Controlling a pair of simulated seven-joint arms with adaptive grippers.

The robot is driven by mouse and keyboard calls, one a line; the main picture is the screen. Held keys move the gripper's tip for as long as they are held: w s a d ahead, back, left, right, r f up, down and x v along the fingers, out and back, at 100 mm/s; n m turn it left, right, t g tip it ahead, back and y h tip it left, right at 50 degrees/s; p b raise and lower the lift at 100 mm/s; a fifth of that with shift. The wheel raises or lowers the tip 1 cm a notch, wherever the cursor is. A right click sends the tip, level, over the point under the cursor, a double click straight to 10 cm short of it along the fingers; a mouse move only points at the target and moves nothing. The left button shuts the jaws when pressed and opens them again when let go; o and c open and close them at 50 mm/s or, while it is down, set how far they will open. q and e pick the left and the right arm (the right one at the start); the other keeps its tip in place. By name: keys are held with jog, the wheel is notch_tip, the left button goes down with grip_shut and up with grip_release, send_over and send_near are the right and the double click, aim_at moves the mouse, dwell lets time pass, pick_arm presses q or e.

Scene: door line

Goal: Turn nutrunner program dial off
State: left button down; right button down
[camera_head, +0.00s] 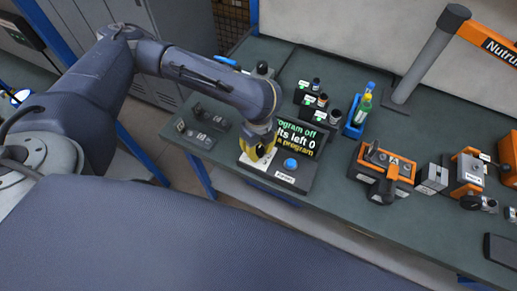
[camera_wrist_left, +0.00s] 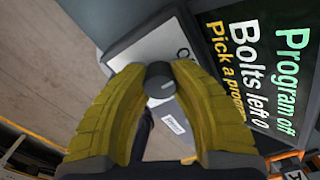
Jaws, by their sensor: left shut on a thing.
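The nutrunner program dial (camera_wrist_left: 159,80) is a dark round knob on a pale plate, between my left gripper's yellow fingertips in the left wrist view. My left gripper (camera_wrist_left: 158,82) is shut on it; in the head view the gripper (camera_head: 259,152) is over the left part of the controller box and hides the dial. The controller's screen (camera_head: 297,137) shows green and yellow text; in the left wrist view it reads "Program off", "Bolts left 0" and "Pick a program", the last cut off. A blue button (camera_head: 290,164) is on the box, right of the gripper. My right gripper is not in view.
An orange nutrunner unit marked A (camera_head: 383,168) and other orange units stand to the right on the green bench (camera_head: 330,195). Small bottles, a blue holder (camera_head: 355,125) and a grey post (camera_head: 425,60) stand behind. Dark small fixtures (camera_head: 203,127) are on the left.

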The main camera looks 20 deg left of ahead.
aim_at(259, 149)
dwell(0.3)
pick_arm(q)
jog(key=c, duration=1)
grip_release()
jog(key=shift+o, duration=0.2)
notch_tip(259, 149, up, 12)
